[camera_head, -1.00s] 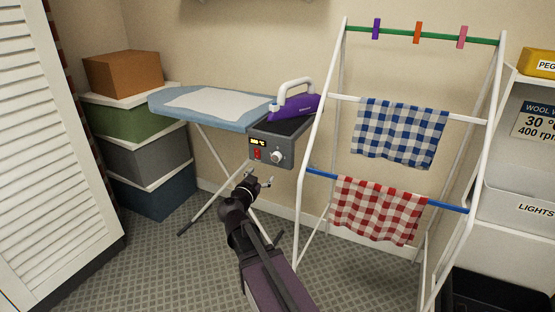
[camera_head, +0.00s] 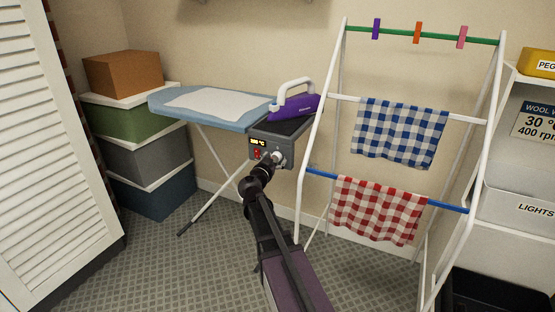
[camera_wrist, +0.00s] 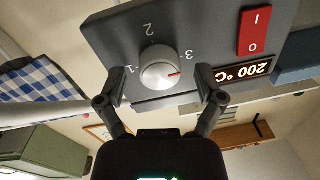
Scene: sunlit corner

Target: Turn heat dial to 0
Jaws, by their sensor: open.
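The heat dial (camera_wrist: 160,68) is a round silver knob on a dark grey control box (camera_wrist: 110,35) and shows inverted in the wrist view. Its red mark points right in that view, a little below the printed 3. A 1 and a 2 are also legible; I see no 0 on the dial scale. My gripper (camera_wrist: 163,88) is open, with one finger on either side of the dial and clear gaps to it. In the head view the gripper (camera_head: 269,164) is close in front of the box, beside the dial (camera_head: 279,158).
The display (camera_wrist: 242,71) reads 200 °C, near a red I/O switch (camera_wrist: 254,30). A purple iron (camera_head: 293,106) stands on the box, at the end of the ironing board (camera_head: 165,103). A drying rack (camera_head: 301,205) with checked cloths stands close on the right.

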